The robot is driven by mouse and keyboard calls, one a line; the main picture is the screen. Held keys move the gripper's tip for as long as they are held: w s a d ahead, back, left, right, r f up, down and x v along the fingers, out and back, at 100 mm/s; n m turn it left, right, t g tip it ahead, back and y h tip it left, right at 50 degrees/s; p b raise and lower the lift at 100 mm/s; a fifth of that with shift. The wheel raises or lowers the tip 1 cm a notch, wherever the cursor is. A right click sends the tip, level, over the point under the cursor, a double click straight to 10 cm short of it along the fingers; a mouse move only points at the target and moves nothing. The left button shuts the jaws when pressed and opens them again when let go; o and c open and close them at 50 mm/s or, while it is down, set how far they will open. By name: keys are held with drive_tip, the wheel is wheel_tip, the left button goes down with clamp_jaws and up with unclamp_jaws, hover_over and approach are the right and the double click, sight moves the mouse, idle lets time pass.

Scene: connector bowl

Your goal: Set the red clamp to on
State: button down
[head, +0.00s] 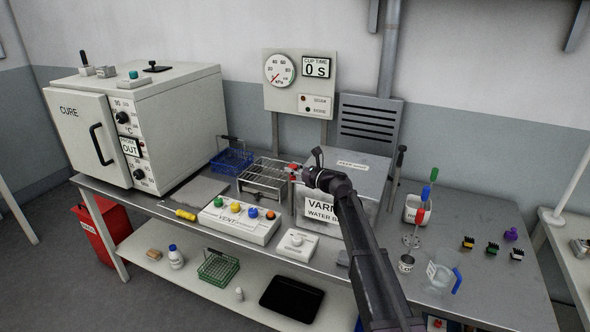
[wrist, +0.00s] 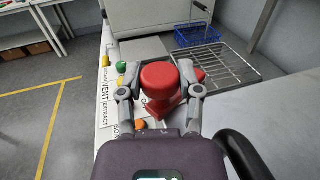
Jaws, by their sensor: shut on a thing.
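The red clamp (wrist: 158,84) shows in the wrist view as a round red knob on a wider red body. My gripper (wrist: 159,72) has one finger on each side of it and is shut on it. In the head view a bit of red (head: 293,170) shows at the tip of my gripper (head: 299,173), beside the wire rack. The base of the clamp is hidden by my gripper and the knob, so I cannot tell its setting or whether it touches anything below.
The wire rack (head: 264,179) and blue basket (head: 231,160) stand left of my gripper. The vent panel (head: 238,225) with coloured knobs is in front. The water bath (head: 352,164) is right beside my gripper. The cure oven (head: 180,118) fills the bench's left end.

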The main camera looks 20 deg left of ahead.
drive_tip(key=shift+w+a, duration=0.1)
drive_tip(key=shift+a, duration=0.05)
drive_tip(key=shift+c, duration=1.3)
unclamp_jaws()
drive_tip(key=v, duration=0.8)
